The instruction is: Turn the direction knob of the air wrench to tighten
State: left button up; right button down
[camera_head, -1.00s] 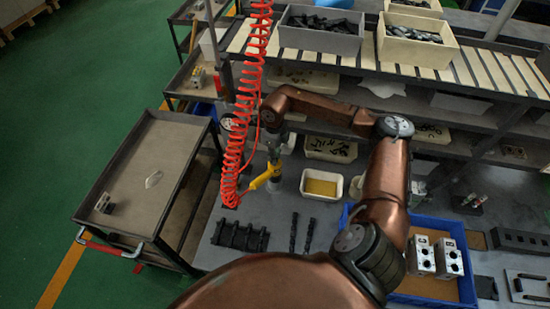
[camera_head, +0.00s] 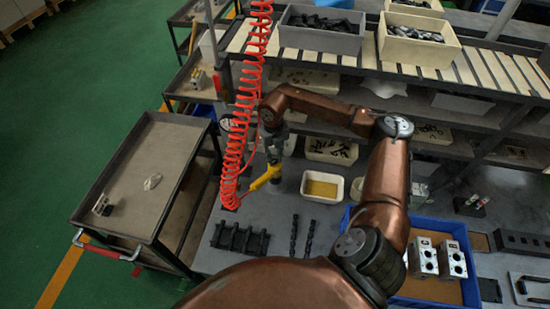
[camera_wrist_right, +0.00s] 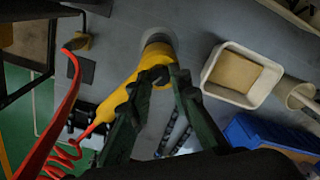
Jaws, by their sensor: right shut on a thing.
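The air wrench (camera_head: 265,178) is yellow and stands over the grey table at the end of a red coiled hose (camera_head: 240,110). My right gripper (camera_head: 273,155) is at the top of the wrench. In the right wrist view, the dark fingers of my right gripper (camera_wrist_right: 158,78) are closed on the yellow wrench (camera_wrist_right: 145,68), and its round grey end (camera_wrist_right: 158,38) shows beyond them. The direction knob is hidden or too small to make out, so I cannot tell its setting. My left gripper is not in view.
A white tray with a yellow bottom (camera_head: 322,187) stands right of the wrench. A black rack (camera_head: 240,238) and two dark rods lie in front. A blue crate (camera_head: 425,292) holds valve blocks (camera_head: 452,260). A cart (camera_head: 150,165) stands at left; shelves are behind.

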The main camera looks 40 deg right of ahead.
aim_at(274, 161)
dwell(0.4)
jog(key=c, duration=1.8)
grip_release()
jog(key=shift+o, duration=0.2)
jog(key=shift+r, duration=0.15)
notch_tip(274, 161, up, 12)
